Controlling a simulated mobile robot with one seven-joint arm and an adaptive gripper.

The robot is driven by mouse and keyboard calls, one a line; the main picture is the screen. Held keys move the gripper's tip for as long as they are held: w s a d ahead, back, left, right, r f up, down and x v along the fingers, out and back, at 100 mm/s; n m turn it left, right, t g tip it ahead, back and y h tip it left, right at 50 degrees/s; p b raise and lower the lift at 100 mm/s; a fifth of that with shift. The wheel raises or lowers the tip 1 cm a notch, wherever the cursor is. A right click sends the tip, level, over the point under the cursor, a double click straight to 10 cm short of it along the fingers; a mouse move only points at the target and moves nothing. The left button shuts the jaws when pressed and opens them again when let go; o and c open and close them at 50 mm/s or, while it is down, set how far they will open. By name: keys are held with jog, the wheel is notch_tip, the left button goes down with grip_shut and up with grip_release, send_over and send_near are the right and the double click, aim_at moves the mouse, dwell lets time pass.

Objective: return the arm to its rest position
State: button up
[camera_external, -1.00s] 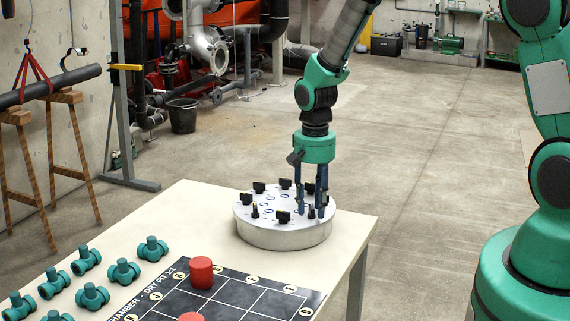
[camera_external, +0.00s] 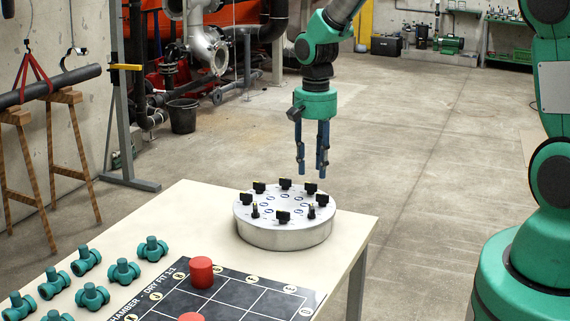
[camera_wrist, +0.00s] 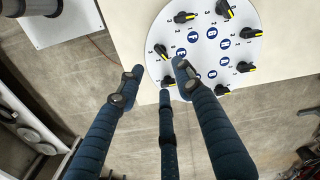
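My gripper (camera_external: 313,172) points straight down above the right back part of the round silver dial plate (camera_external: 285,236). Its blue fingers are apart with nothing between them, and clear air shows between the fingertips and the plate. In the wrist view the spread fingers (camera_wrist: 158,85) show with the white plate top (camera_wrist: 208,65) beyond them. The plate sits on the table and carries several black knobs with yellow marks, and blue lettered discs.
The table (camera_external: 352,228) holds several teal pipe fittings (camera_external: 124,271) at left. A red cylinder (camera_external: 201,272) stands on the black grid mat (camera_external: 240,296). A pipe on wooden trestles (camera_external: 50,92) is at far left. The floor behind and right of the table is open.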

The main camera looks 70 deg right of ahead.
jog(key=shift+r, duration=0.65)
jog(key=s+a+r+n+t+b, duration=0.1)
jog(key=s+a+r+n, duration=0.25)
jog(key=a+r, duration=0.65)
jog(key=s+a+r+n+t+b, duration=0.15)
jog(key=s+a+r, duration=0.25)
jog(key=a+r, duration=0.5)
jog(key=s+a+r+n+t, duration=0.1)
jog(key=s+a+r+n, duration=0.2)
jog(key=s, duration=0.7)
jog(key=s+a+r+n+t+b, duration=0.1)
jog(key=s+a+r+n, duration=0.3)
jog(key=s+a, duration=0.4)
jog(key=shift+s+r+t+b, duration=0.3)
jog(key=shift+s+r+t, duration=0.25)
jog(key=shift+s+r, duration=0.4)
jog(key=shift+s+f, duration=0.1)
jog(key=shift+f, duration=0.05)
